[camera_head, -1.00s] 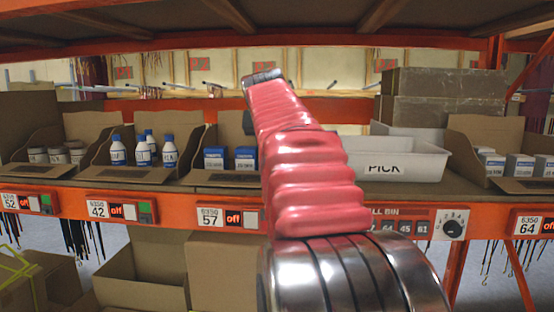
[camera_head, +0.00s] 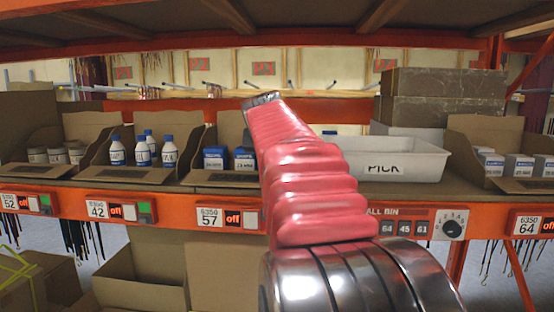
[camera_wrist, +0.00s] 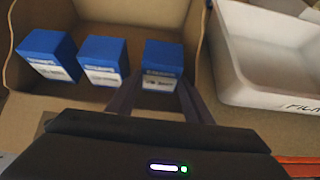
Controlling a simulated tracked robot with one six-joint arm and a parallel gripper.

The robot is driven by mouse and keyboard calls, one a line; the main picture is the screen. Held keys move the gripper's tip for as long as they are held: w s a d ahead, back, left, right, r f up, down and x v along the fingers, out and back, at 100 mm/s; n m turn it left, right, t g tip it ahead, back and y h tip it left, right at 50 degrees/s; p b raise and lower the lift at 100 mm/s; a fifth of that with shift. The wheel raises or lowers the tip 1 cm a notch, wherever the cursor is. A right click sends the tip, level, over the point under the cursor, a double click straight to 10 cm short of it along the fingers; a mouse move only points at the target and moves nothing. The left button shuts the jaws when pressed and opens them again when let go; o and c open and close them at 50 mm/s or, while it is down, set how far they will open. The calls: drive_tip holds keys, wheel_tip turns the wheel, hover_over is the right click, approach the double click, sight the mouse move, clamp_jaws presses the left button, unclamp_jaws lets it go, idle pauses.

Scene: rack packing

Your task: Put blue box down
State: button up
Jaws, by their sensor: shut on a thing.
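My gripper (camera_wrist: 158,92) is shut on a blue box (camera_wrist: 163,56) with a white label, seen between its fingers in the wrist view. The held box is at the right side of a cardboard bin (camera_wrist: 190,22), close to its right wall. Two more blue boxes, one at the far left (camera_wrist: 48,57) and one in the middle (camera_wrist: 103,60), are in the same bin to its left. In the head view my red-sleeved arm hides the gripper and the held box. The two other blue boxes (camera_head: 214,157) show left of the arm above label 57.
A white PICK tote (camera_head: 405,160) stands just right of the bin; it also shows in the wrist view (camera_wrist: 232,88). Bins with bottles (camera_head: 142,150) and jars lie to the left. An orange shelf beam runs along the front.

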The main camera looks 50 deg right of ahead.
drive_tip(key=shift+f, duration=0.1)
drive_tip(key=o, duration=0.9)
drive_tip(key=shift+c, duration=0.2)
drive_tip(key=shift+s+a+r, duration=0.15)
drive_tip(key=shift+a+r, duration=0.1)
drive_tip(key=shift+r, duration=0.15)
drive_tip(key=v, duration=1.1)
drive_tip(key=shift+a, duration=0.2)
